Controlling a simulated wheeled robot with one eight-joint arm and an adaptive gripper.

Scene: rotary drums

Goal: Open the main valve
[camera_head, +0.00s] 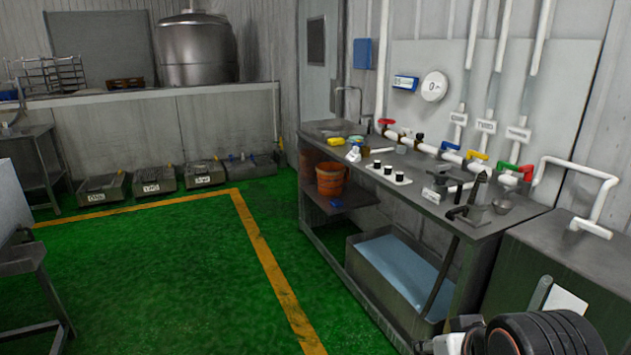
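A white pipe (430,148) runs along the back of the grey workbench at right, with several coloured valve handles on it. A red handle (386,121) is at its far left end. A blue handle (449,145), a yellow handle (477,155), a green handle (507,166) and another red handle (527,172) sit further right. White labels hang above the right-hand handles, too small to read. I cannot tell which is the main valve or how each is set. Dark ribbed parts, likely my arm, show at the bottom right; no gripper fingers are visible.
The workbench (340,151) holds small cups, a yellow item and a dark metal tool. A tub of water (405,265) and an orange bucket (331,179) are beneath. A dark cabinet (560,260) stands right. Green floor (150,270) is clear at centre.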

